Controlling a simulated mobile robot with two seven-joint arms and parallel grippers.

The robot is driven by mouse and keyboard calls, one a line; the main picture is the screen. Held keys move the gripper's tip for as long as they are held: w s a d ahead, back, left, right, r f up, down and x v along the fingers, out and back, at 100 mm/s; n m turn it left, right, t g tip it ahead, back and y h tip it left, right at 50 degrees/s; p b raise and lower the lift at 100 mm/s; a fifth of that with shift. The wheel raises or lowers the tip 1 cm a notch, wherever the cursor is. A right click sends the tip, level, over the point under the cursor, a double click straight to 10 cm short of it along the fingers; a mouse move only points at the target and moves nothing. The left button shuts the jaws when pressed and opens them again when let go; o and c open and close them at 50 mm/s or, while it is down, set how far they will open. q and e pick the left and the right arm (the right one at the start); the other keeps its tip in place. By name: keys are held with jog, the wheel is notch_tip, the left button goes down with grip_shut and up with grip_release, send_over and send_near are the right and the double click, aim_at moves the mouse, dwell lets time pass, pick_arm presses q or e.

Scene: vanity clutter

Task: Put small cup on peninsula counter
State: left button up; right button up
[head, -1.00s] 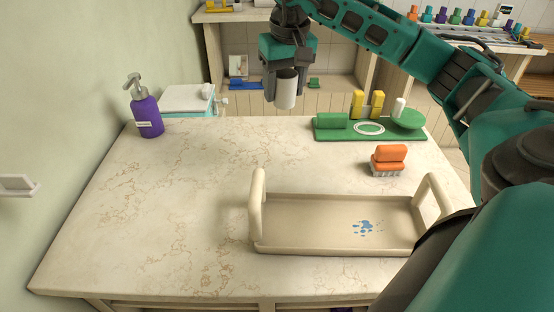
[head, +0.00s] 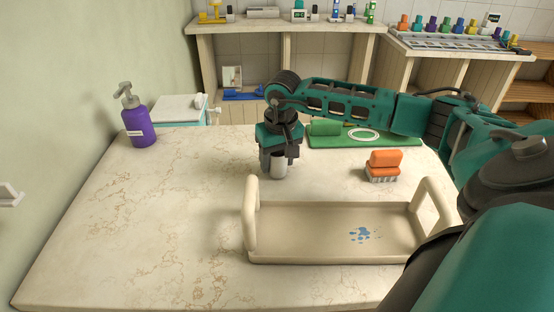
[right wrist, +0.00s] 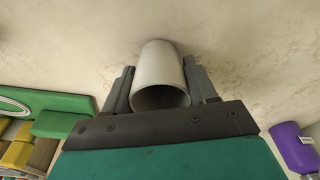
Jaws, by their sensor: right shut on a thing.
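The small cup (head: 279,166) is a plain grey-white cylinder. My right gripper (head: 277,165) is shut on it, with a finger on each side, over the middle of the marbled peninsula counter (head: 150,210). In the right wrist view the cup (right wrist: 160,75) sits between the two fingers (right wrist: 161,88), its round open end towards the camera. The cup is upright and at or just above the counter top; I cannot tell whether it touches. My left gripper is not in view.
A beige handled tray (head: 330,258) stands in front of the cup. An orange brush (head: 384,165) lies to the right, and a green tray (head: 390,141) behind. A purple pump bottle (head: 138,122) stands at the far left. The counter's left half is clear.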

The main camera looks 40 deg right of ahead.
aim_at(280, 175)
jog(key=shift+f, duration=0.25)
jog(key=o, duration=1.1)
jog(key=shift+c, duration=0.2)
jog(key=shift+r, duration=0.2)
notch_tip(280, 175, up, 12)
jog(key=s+p, duration=0.1)
jog(key=shift+s+a, duration=0.3)
jog(key=shift+s, duration=0.05)
